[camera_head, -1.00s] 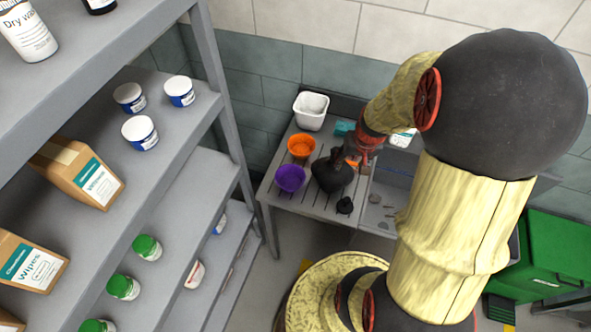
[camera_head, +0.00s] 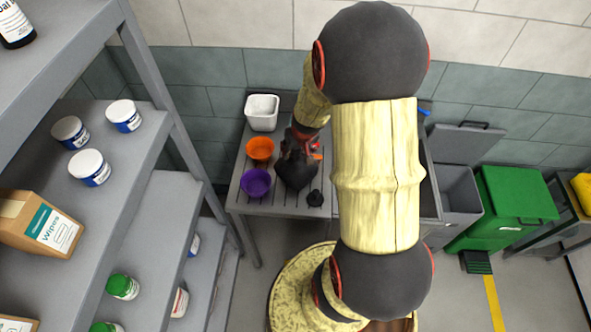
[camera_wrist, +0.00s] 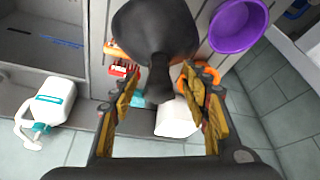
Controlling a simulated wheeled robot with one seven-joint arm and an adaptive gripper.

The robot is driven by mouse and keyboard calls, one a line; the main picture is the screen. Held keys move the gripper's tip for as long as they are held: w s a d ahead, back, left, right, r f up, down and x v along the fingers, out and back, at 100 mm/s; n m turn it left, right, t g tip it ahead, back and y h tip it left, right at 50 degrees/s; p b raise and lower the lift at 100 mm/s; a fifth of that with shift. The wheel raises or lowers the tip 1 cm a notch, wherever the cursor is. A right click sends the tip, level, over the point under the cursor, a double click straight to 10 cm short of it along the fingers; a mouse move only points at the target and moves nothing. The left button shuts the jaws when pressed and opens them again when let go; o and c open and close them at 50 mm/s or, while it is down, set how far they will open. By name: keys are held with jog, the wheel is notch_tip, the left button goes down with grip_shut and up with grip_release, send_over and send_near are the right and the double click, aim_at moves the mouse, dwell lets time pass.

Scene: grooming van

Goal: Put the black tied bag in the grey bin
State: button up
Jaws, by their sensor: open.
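The black tied bag (camera_head: 295,174) stands on the slatted drainer of the sink table. Its tied neck shows in the wrist view between my fingers, with the round body (camera_wrist: 155,28) beyond. My gripper (camera_wrist: 160,82) is open, a finger on either side of the neck; I cannot tell whether either touches it. In the head view my gripper (camera_head: 301,142) is at the bag's top, partly hidden by my arm. The grey bin (camera_head: 462,194) stands on the floor right of the table, its lid (camera_head: 465,144) raised; my arm hides none of its opening.
A closed green bin (camera_head: 514,206) stands right of the grey one. Shelving (camera_head: 160,250) fills the left. A white jug (camera_wrist: 50,103) shows in the wrist view.

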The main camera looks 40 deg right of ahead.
jog(key=shift+w+d+f, duration=0.1)
jog(key=shift+f, duration=0.35)
jog(key=shift+c, duration=0.6)
grip_shut()
dwell(0.3)
